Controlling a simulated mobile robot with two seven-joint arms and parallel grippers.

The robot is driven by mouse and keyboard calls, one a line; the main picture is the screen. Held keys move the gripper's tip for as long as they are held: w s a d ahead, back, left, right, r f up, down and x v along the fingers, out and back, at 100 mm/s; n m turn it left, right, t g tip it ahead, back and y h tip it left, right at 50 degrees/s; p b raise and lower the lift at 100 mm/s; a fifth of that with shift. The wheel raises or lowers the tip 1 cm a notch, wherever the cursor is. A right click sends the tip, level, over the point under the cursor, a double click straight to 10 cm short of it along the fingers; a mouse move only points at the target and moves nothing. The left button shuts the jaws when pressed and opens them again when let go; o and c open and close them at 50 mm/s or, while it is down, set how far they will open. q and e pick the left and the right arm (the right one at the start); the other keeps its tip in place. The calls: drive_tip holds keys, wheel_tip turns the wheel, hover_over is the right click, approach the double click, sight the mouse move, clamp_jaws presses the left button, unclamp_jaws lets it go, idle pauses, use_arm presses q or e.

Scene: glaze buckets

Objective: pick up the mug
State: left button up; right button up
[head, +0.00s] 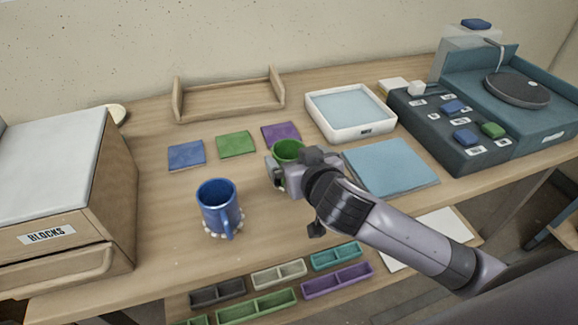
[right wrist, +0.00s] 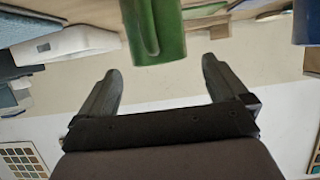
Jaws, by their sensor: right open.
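A blue mug (head: 216,205) stands upright on the wooden table at the centre left, its handle towards me, with small white pieces around its base. A green mug (head: 289,147) stands further back and right, partly hidden by my right gripper (head: 280,172). In the right wrist view, my right gripper (right wrist: 161,68) is open and empty. The green mug (right wrist: 158,30) shows its handle there, just beyond and between the fingertips, and I see no contact. The blue mug (right wrist: 306,22) is at the top right edge of that view. My left gripper is not in view.
Blue (head: 186,155), green (head: 236,144) and purple (head: 281,133) squares lie behind the mugs. A box marked BLOCKS (head: 118,190) stands at left. A white tray (head: 349,132), a blue mat (head: 391,168) and a dark console (head: 448,140) are at right. Divided trays (head: 257,306) lie in front, below.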

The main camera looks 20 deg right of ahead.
sight(284, 146)
drive_tip(key=shift+x, duration=2.55)
drive_tip(key=shift+f, duration=0.1)
drive_tip(key=c, duration=1.6)
wheel_tip(284, 146, up, 20)
drive_tip(key=shift+r+p, duration=0.1)
drive_tip(key=shift+p, duration=0.95)
